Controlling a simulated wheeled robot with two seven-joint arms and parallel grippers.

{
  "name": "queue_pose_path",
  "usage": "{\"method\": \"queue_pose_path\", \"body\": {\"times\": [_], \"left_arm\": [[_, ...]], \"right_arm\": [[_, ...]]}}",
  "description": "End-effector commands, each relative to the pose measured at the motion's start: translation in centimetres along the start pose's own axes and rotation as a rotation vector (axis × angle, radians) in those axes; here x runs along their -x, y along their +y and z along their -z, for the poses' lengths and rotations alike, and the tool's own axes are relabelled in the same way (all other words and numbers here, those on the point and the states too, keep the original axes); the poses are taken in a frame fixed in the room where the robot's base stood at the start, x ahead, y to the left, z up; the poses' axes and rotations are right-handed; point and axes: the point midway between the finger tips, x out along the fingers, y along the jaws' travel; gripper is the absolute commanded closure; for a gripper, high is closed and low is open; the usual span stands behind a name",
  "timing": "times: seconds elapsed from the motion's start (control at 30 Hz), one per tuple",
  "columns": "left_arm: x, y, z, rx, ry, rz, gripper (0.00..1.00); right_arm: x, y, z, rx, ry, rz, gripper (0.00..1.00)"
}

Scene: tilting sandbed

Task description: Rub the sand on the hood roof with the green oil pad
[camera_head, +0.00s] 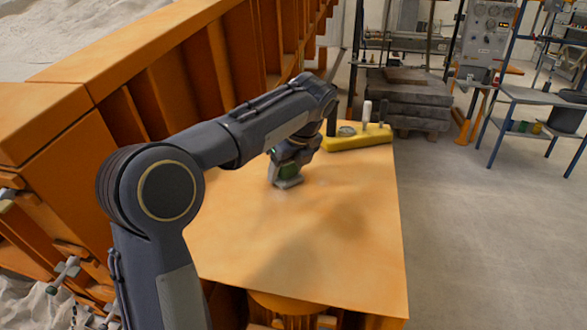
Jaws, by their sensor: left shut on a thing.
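The hood roof (360,230) is a flat orange panel in the middle of the view, with a faint dull patch and some shadow on it. My left gripper (287,172) is over the roof's left part, pointing down, shut on the green oil pad (288,171). The pad is small, dark green and partly hidden by the gripper. It is at or just above the roof surface; I cannot tell whether it touches. Separate sand grains are too small to make out. My right gripper is not in view.
A yellow tray (352,141) with a few upright items stands at the roof's far edge. An orange ribbed wall (180,82) rises along the left, with pale sand (70,30) behind it. Stacked dark slabs (403,98) and a blue-framed table (530,96) stand farther back. The floor at right is clear.

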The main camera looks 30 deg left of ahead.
Motion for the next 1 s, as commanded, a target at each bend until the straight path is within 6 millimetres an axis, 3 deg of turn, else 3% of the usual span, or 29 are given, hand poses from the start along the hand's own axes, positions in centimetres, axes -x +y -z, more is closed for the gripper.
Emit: {"method": "queue_pose_path", "body": {"times": [0.73, 1.0], "left_arm": [[-1.5, 3.3, -3.6, 0.003, 0.000, 0.001, 0.61], [-1.8, 3.6, -4.0, 0.000, 0.000, 0.000, 0.61]], "right_arm": [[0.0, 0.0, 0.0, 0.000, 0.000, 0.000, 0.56], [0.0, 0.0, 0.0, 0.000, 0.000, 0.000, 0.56]]}}
